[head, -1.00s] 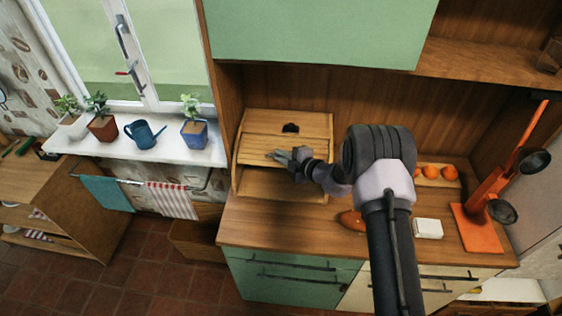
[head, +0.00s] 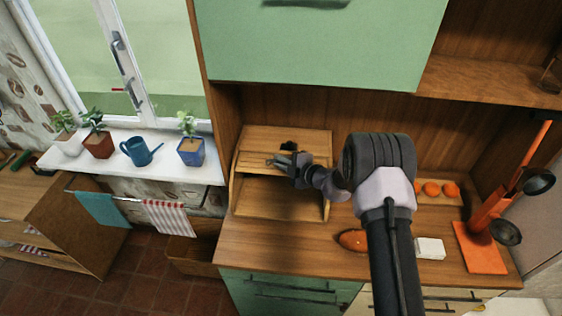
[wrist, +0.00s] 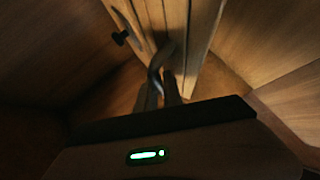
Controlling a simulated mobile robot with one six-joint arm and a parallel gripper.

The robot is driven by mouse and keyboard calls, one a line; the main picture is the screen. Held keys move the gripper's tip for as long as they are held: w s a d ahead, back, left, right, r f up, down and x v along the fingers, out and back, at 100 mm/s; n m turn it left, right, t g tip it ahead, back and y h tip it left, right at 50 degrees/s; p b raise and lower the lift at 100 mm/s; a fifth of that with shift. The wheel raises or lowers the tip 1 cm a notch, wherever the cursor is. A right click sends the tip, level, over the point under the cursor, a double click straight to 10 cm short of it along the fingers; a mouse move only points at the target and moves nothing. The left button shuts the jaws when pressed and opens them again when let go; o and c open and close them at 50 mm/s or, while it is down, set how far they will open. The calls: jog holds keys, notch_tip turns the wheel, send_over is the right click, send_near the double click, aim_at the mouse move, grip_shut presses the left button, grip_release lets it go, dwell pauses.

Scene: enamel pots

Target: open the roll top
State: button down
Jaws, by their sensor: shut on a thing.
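The wooden bread box (head: 285,205) stands on the counter under the window side of the cupboard. Its slatted roll top (head: 250,160) is partly raised, and the front of the box below it is open and shadowed. My gripper (head: 274,162) is at the roll top's lower front edge. In the wrist view my gripper (wrist: 166,68) is shut on the roll top (wrist: 197,45), though the exact contact is dark and partly hidden by the fingers. A small dark knob (wrist: 121,38) shows near the fingers.
An orange loaf-like item (head: 353,240) and a white block (head: 430,248) lie on the counter (head: 270,245) to the right. Several oranges (head: 431,189) and an orange stand (head: 485,225) are farther right. A green cupboard (head: 320,45) hangs above. Potted plants line the windowsill (head: 130,160).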

jog(key=c, duration=1.6)
grip_release()
jog(key=shift+o, duration=0.5)
jog(key=shift+s, duration=0.15)
jog(key=p+v, duration=0.1)
jog(key=v, duration=1.6)
jog(key=shift+s+r, duration=0.15)
jog(key=shift+r, duration=0.05)
jog(key=shift+d, duration=0.1)
